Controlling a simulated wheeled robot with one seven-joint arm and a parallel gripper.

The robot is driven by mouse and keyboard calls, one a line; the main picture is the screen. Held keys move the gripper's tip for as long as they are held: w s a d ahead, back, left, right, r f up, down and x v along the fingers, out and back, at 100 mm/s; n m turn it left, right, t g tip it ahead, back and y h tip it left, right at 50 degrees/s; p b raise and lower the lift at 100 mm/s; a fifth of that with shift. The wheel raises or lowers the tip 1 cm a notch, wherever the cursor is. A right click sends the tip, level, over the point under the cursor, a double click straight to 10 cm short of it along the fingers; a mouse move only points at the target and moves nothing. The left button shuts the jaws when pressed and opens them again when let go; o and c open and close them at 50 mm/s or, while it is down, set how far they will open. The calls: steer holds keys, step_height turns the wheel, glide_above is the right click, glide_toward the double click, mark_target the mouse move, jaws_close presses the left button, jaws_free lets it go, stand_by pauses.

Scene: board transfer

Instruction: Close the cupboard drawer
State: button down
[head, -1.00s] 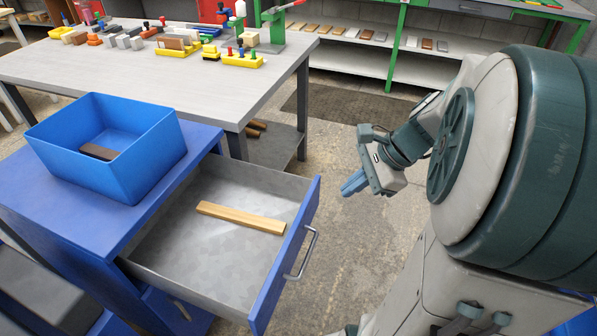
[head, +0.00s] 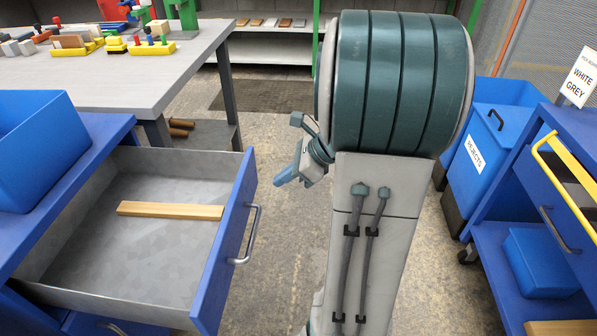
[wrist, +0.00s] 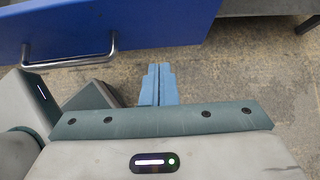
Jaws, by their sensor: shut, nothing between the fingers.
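The cupboard drawer (head: 85,270) is pulled out of the blue cupboard (head: 98,130) at the left of the head view. A light wooden board (head: 171,210) lies flat inside it. Its blue front carries a grey bar handle (head: 248,233). My gripper (head: 280,180) is to the right of the drawer front, apart from it, with its blue fingers pointing toward the drawer. In the wrist view my gripper (wrist: 158,70) has its two fingers together with nothing between them. The drawer front (wrist: 130,30) and its handle (wrist: 70,62) show at upper left there, clear of the fingers.
A blue bin (head: 35,145) stands on the cupboard top. A workbench (head: 175,75) with several coloured parts is behind. At right are a blue rejects bin (head: 480,155) and a blue trolley (head: 500,262) with a yellow rail. Bare floor (head: 285,265) lies between drawer and trolley.

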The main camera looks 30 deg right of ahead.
mark_target(250, 186)
steer(key=w+a, duration=0.1)
steer(key=w+a+f+b, duration=0.1)
steer(key=a, duration=0.1)
steer(key=shift+w+a+f, duration=0.1)
steer(key=shift+w+f, duration=0.05)
steer(key=shift+w+a, duration=0.4)
steer(key=shift+a, duration=0.1)
